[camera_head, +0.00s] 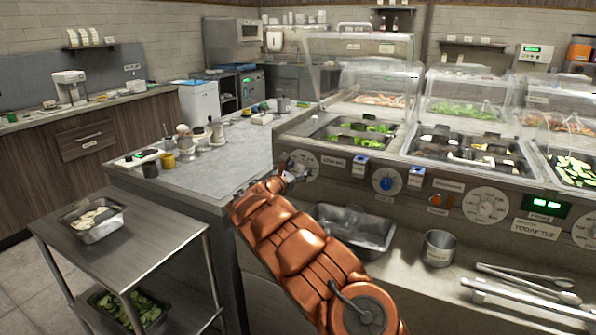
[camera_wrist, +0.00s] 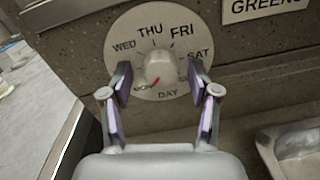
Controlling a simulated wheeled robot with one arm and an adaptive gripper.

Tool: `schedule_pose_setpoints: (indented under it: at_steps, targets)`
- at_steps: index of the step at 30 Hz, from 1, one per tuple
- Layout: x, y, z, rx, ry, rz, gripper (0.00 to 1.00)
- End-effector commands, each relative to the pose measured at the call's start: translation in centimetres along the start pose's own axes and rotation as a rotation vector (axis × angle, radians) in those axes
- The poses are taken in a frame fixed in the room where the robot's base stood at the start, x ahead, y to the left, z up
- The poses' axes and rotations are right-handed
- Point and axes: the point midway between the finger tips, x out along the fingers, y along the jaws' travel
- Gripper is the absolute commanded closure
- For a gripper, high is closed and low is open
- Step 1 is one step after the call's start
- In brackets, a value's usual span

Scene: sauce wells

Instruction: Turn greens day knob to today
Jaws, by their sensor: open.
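The greens day dial (camera_wrist: 122,32) is a pale disc with a light knob (camera_wrist: 160,66) at its centre. THU, FRI, SAT, WED and a small MON can be read around it; the TUE place is hidden by my left finger. A GREENS label (camera_wrist: 262,8) is at the upper right. My gripper (camera_wrist: 161,82) is open, its fingers on either side of the knob with visible gaps. In the head view my gripper (camera_head: 290,172) is at the dial (camera_head: 305,158). A sign (camera_head: 537,229) reads TODAY: TUE.
A metal pan (camera_head: 352,228) sits below the dial on the lower shelf, also at the right in the wrist view (camera_wrist: 295,145). A metal cup (camera_head: 438,248) and tongs (camera_head: 525,280) lie further right. Another dial (camera_head: 485,205) and a blue knob (camera_head: 386,183) share the panel.

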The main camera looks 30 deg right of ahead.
Motion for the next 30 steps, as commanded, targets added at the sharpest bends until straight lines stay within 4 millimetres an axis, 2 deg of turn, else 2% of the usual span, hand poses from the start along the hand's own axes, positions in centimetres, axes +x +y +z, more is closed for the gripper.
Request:
schedule_pose_setpoints:
  at_steps: [2, 19, 30]
  targets:
    - [-0.01, 0.0, 0.0, 0.0, 0.0, 0.0, 0.4]
    - [-0.02, -0.02, -0.01, 0.0, 0.0, -0.001, 0.99]
    - [-0.01, -0.1, -0.34, 0.074, 0.002, -0.001, 0.99]
